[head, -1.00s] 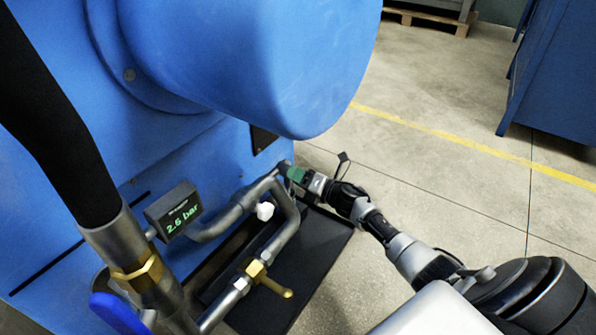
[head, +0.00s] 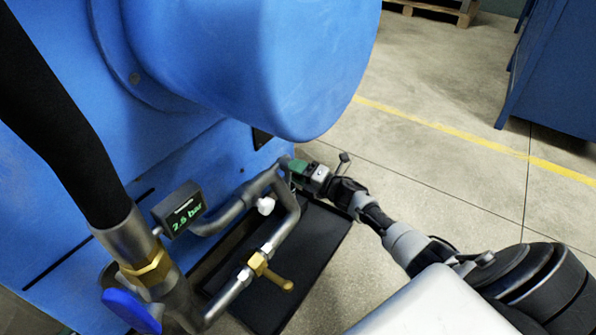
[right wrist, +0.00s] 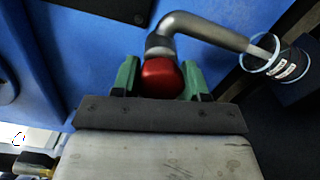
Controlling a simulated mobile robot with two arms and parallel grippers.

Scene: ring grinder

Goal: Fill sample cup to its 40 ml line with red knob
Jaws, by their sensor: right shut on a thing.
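The red knob (right wrist: 161,77) shows in the right wrist view, at the end of a bent grey pipe. My right gripper (head: 300,172) is shut on it, with a green fingertip on each side. In the right wrist view the gripper (right wrist: 158,82) also shows close up; the knob is hidden in the head view. The clear sample cup (right wrist: 287,67), with dark printed labels, is at the right of the right wrist view, by the pipe's spout. Something pale shows at the spout's end; I cannot tell the liquid level. My left gripper is not in view.
A display (head: 179,209) reads 2.5 bar. A brass valve with handle (head: 265,271), a white knob-like part (head: 266,205) and a blue lever (head: 130,310) sit on the pipes. A black tray (head: 313,262) lies below. The blue machine (head: 250,60) overhangs; open floor lies right.

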